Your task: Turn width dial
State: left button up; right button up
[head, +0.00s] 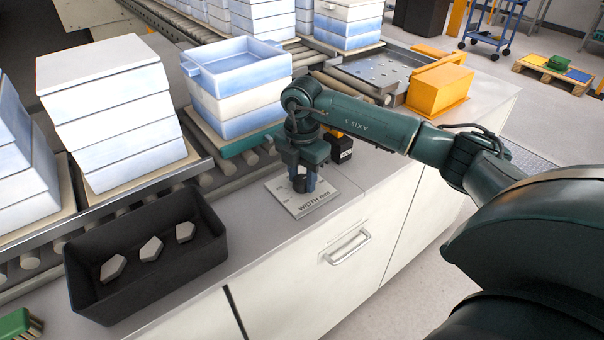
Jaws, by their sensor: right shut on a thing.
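The width dial (298,184) is a small dark knob on a light grey plate (313,202) marked "WIDTH", set on the counter in the middle of the head view. My right gripper (302,178) points down over the plate and is shut on the dial. The fingers and wrist hide most of the dial and part of the plate's scale, so its setting cannot be read. My left gripper is not in view.
A black bin (150,262) with three pale pieces stands left on the counter. Stacked white and blue trays (240,85) sit on the roller conveyor behind. A black and yellow block (340,146) is close behind my gripper. An orange housing (440,90) stands at right.

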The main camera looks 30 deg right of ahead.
aim_at(302, 179)
dwell(0.5)
jog(key=o, duration=1)
notch_tip(302, 179, up, 13)
jog(key=shift+b, duration=0.45)
